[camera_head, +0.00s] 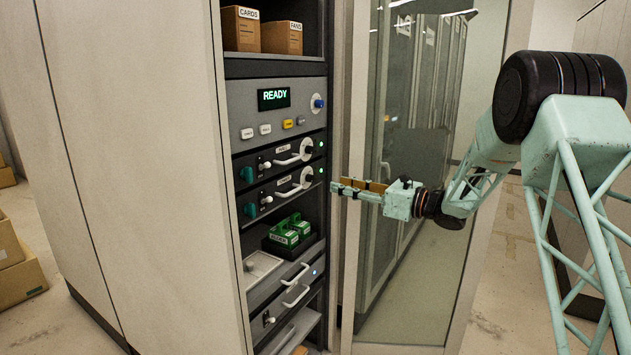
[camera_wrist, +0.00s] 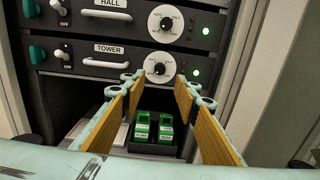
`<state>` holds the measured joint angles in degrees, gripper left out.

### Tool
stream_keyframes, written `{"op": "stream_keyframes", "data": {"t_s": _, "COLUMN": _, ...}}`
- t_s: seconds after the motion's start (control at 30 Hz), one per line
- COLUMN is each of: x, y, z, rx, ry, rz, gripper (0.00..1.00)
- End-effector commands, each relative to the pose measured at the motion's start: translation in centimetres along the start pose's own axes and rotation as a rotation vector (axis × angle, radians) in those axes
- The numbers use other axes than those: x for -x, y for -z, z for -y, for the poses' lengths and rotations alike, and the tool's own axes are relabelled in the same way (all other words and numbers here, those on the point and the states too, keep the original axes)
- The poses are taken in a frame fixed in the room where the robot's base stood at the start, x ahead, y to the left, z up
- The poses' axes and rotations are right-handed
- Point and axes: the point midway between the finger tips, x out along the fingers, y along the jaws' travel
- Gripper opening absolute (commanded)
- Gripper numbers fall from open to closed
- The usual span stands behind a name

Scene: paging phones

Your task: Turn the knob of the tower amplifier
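The tower amplifier (camera_wrist: 85,73) is the lower of two dark panels in the wrist view, labelled TOWER. Its black knob (camera_wrist: 159,69) sits on a white round dial at the panel's right. In the head view the tower amplifier (camera_head: 262,192) is in the open rack, with its knob (camera_head: 307,176) near the right edge. My gripper (camera_head: 336,187) is level and points left at the rack. In the wrist view my gripper (camera_wrist: 157,84) is open and empty, its fingers on either side of the knob and apparently short of it. Contact is not visible.
The hall amplifier (camera_wrist: 100,30) is just above. A white handle (camera_wrist: 92,65) lies left of the knob and a green lamp (camera_wrist: 196,72) right. Green modules (camera_wrist: 153,128) stand in the bay below. A glass door (camera_head: 415,180) stands open beside the rack, behind my gripper.

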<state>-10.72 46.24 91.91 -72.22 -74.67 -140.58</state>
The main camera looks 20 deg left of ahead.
Motion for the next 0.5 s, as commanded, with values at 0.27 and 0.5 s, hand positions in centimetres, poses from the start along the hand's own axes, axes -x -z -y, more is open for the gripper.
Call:
{"op": "stream_keyframes", "data": {"t_s": 0.27, "x": -3.8, "y": 0.1, "z": -0.1, "rx": 0.0, "ry": -0.001, "rz": 0.0, "gripper": 0.29}}
{"op": "stream_keyframes", "data": {"t_s": 0.5, "x": -6.9, "y": 0.1, "z": -0.1, "rx": 0.0, "ry": -0.002, "rz": 0.0, "gripper": 0.29}}
